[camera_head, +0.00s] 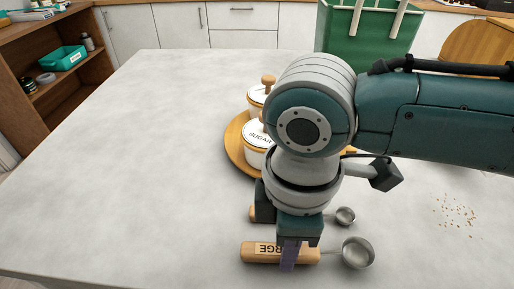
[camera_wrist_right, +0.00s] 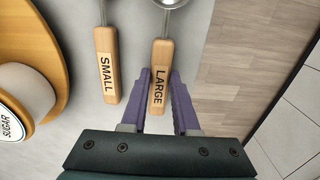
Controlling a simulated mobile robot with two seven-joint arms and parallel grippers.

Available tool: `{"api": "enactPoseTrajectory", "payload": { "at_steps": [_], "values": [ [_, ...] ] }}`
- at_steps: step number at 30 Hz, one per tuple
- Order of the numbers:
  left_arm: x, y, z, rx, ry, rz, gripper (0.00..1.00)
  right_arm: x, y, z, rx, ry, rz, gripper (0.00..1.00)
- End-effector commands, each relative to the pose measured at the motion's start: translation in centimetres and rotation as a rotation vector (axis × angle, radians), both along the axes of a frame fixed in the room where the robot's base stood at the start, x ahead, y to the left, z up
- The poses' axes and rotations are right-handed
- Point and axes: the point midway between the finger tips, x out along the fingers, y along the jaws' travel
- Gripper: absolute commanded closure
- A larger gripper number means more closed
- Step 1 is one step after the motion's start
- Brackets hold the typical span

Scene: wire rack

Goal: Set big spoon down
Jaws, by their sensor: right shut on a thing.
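The big spoon has a wooden handle (camera_head: 262,252) marked LARGE and a metal bowl (camera_head: 358,254); it lies near the counter's front edge. In the wrist view its handle (camera_wrist_right: 160,70) sits between the purple fingers of my right gripper (camera_wrist_right: 161,85). My right gripper (camera_head: 290,256) is shut on that handle from above. The spoon is at or very close to the counter top; I cannot tell if it touches. The small spoon (camera_wrist_right: 106,70) lies parallel beside it, partly hidden by my gripper in the head view. My left gripper is not in view.
A round wooden tray (camera_head: 234,150) with white lidded jars, one marked SUGAR (camera_head: 256,140), stands behind the spoons. A green holder (camera_head: 350,35) is at the back. Crumbs (camera_head: 455,215) lie at right. The counter's left side is clear.

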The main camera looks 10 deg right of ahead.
Motion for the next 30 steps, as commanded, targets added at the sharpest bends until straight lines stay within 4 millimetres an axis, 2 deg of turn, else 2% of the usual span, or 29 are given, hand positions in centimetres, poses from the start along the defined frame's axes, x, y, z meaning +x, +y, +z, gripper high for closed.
{"api": "enactPoseTrajectory", "payload": {
  "at_steps": [6,12,13,21,22,30],
  "values": [
    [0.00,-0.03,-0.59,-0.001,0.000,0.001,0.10,-0.01,-0.01,-1.02,-0.001,0.000,-0.001,1.00],
    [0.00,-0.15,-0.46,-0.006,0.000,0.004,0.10,0.00,0.00,-0.90,0.000,0.000,0.000,1.00],
    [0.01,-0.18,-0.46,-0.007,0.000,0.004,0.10,0.00,0.00,-0.90,0.000,0.000,0.000,0.70],
    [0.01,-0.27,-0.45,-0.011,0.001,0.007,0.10,0.00,0.00,-0.88,0.000,0.000,0.000,0.40],
    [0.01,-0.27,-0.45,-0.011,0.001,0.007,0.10,0.00,0.00,-0.88,0.000,0.000,0.000,0.36],
    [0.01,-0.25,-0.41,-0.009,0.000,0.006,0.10,0.00,0.00,-0.85,0.000,0.000,0.000,0.36]
  ]
}}
